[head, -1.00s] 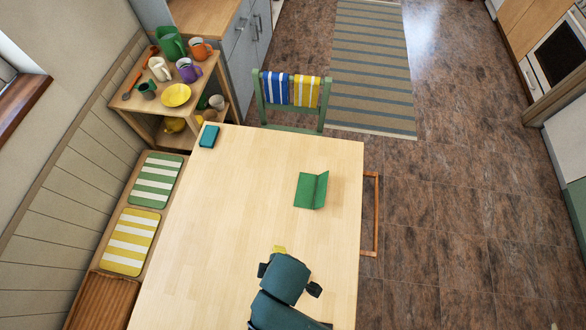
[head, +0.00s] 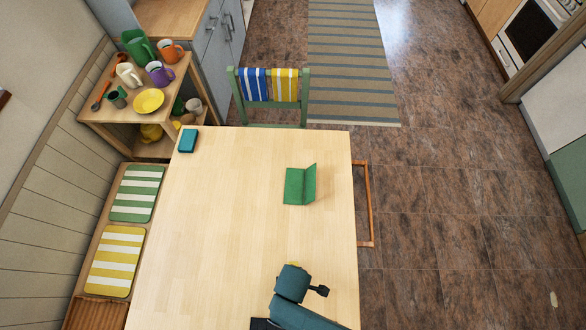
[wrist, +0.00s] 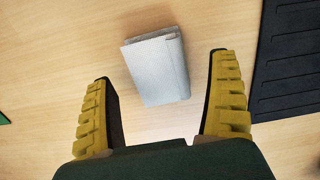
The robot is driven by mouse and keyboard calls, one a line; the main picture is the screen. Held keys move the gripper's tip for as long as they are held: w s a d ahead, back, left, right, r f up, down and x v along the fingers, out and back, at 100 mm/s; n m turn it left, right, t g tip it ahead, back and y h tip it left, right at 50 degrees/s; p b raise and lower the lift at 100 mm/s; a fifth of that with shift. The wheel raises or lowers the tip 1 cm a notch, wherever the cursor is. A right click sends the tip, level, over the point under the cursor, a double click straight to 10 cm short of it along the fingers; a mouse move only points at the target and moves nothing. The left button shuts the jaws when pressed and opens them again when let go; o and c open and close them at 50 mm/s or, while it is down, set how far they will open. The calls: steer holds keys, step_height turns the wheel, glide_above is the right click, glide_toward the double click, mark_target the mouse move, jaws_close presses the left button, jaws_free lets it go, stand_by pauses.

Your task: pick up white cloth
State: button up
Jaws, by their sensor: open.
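In the wrist view a folded white cloth (wrist: 152,66), greyish-white, lies flat on the wooden table. My gripper (wrist: 161,68) is open, with its yellow ridged fingers apart and empty. In the head view my teal arm is over the near part of the table, and I cannot see the cloth there.
A dark ridged object (wrist: 290,60) lies close at the right in the wrist view. On the table (head: 225,230) are a green folded item (head: 299,186) and a small teal box (head: 188,140). A chair (head: 268,100) stands at the far edge. The table's middle is clear.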

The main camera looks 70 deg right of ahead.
steer(key=shift+w+f, duration=0.1)
steer(key=shift+f, duration=0.7)
steer(key=c, duration=1.2)
steer(key=shift+o, duration=0.2)
step_height(320, 180, up, 10)
steer(key=shift+r+p, duration=0.1)
steer(key=shift+p, duration=1)
